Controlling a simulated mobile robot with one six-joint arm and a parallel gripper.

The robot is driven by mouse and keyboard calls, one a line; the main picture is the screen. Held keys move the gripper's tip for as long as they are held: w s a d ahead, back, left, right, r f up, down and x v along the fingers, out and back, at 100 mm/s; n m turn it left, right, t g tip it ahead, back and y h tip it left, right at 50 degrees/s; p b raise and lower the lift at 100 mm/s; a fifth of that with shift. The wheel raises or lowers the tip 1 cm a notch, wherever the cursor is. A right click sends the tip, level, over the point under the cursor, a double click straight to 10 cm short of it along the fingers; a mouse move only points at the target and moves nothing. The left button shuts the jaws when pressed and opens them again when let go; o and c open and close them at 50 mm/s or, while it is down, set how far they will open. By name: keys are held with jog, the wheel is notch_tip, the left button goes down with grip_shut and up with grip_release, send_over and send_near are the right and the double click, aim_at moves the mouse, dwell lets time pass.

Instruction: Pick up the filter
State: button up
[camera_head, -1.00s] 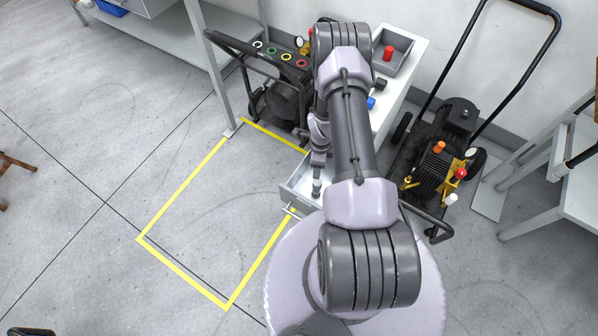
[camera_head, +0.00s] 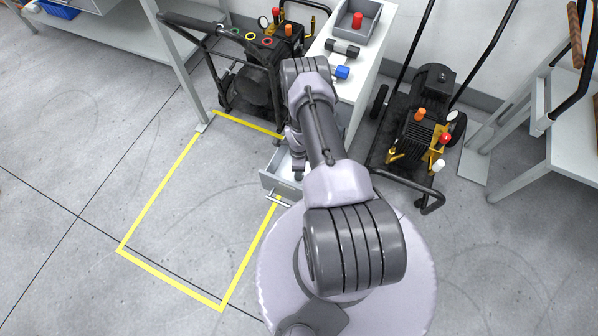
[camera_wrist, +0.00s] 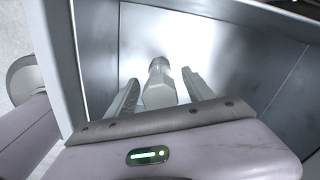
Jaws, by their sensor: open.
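A pale grey filter-like piece (camera_wrist: 159,88) with a narrower ribbed end lies inside the open drawer (camera_wrist: 92,55) in the wrist view. My gripper (camera_wrist: 160,77) is down in the drawer. Its two fingers are open, one on each side of the piece. I cannot tell whether either finger touches it. In the head view the open drawer (camera_head: 272,190) sticks out at the cabinet's front. My arm hides most of the drawer's inside, and the piece cannot be made out there.
The white cabinet top (camera_head: 362,82) holds a grey bin with a red part (camera_head: 357,20), a dark-and-silver fitting (camera_head: 342,48) and a blue-ended one (camera_head: 341,72). Pressure washers stand left (camera_head: 255,75) and right (camera_head: 424,133). The yellow-taped floor area (camera_head: 170,277) is clear.

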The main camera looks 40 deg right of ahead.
jog(key=shift+r, duration=0.15)
grip_shut()
